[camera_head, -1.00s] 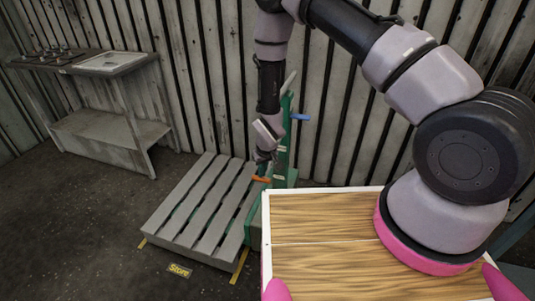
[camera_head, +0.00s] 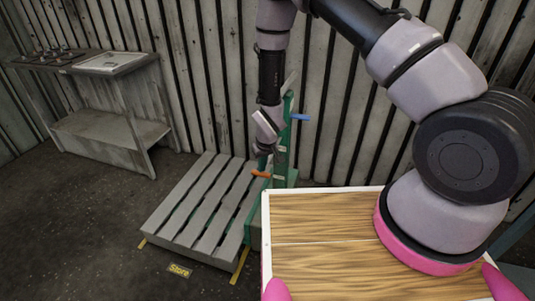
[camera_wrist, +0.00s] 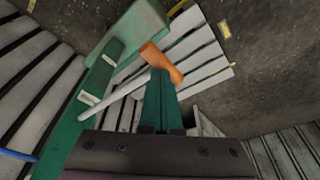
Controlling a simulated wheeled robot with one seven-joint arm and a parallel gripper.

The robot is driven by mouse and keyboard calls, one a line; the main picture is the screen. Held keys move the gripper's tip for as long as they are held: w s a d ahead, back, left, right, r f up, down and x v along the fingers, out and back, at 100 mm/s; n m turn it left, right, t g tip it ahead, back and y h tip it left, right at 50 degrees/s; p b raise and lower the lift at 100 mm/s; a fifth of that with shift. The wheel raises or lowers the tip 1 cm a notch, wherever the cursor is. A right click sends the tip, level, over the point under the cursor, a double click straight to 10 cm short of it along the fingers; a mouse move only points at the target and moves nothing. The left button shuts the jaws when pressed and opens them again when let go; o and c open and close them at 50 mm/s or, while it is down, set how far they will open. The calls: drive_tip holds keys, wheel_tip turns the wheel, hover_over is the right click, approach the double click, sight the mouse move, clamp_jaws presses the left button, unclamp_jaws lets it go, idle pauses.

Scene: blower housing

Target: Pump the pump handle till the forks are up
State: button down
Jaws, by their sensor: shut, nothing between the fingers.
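The pump handle is a pale lever with an orange grip (camera_head: 261,174), low on the green mast (camera_head: 282,150) of the lift. In the wrist view the orange grip (camera_wrist: 162,64) and its pale lever (camera_wrist: 112,101) slope across the mast. My gripper (camera_head: 264,152) is just above the grip, pointing down. In the wrist view its shut fingers (camera_wrist: 160,74) end at the grip; whether they touch it I cannot tell. The slatted pallet (camera_head: 203,208) sits low near the floor. The forks are mostly hidden beneath it, with green showing between the slats.
A blue lever (camera_head: 300,117) sticks out from the mast. A grey bench (camera_head: 110,125) stands at the left by the corrugated wall. A floor label (camera_head: 179,270) and yellow marks lie before the pallet. The floor at the left front is clear.

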sight(263, 173)
wheel_tip(263, 173, down, 6)
drive_tip(key=shift+f, duration=0.1)
drive_tip(key=shift+w+r, duration=0.1)
drive_tip(key=shift+r, duration=0.1)
wheel_tip(263, 173, up, 12)
drive_tip(key=shift+r, duration=0.15)
